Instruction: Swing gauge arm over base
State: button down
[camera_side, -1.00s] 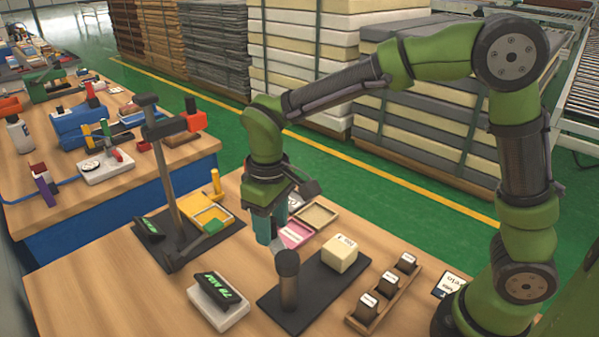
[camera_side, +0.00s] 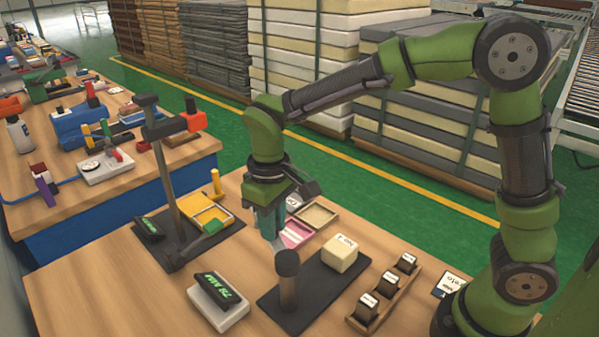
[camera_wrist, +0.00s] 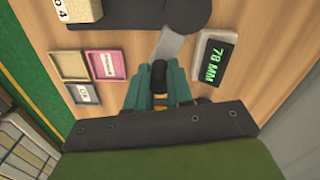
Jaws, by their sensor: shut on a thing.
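My gripper (camera_side: 271,234) is low over the wooden table, beside the dark post (camera_side: 288,284) of the gauge. In the wrist view its two teal fingers (camera_wrist: 158,80) are shut on the black knob (camera_wrist: 159,70) of the gauge arm. In the side view the base (camera_side: 310,292) is a dark plate carrying the post and a cream block (camera_side: 340,254). The arm is off the plate's far-left side, and the fingers largely hide it.
A display (camera_side: 220,297) reading about 78 MM lies left of the base. A wooden rack (camera_side: 384,293) of dark blocks stands right. Pink (camera_wrist: 106,64) and tan (camera_wrist: 69,66) trays lie behind the gripper. A tall stand (camera_side: 170,185) rises at left.

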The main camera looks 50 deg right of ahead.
jog(key=s+d+m, duration=0.4)
jog(key=s+m, duration=0.2)
jog(key=m, duration=0.7)
jog(key=shift+m, duration=0.3)
jog(key=shift+s+r, duration=0.1)
dwell(0.5)
jog(key=c, duration=1)
grip_release()
notch_tip(320, 180, up, 17)
jog(key=shift+f, duration=0.1)
jog(key=shift+d, duration=0.1)
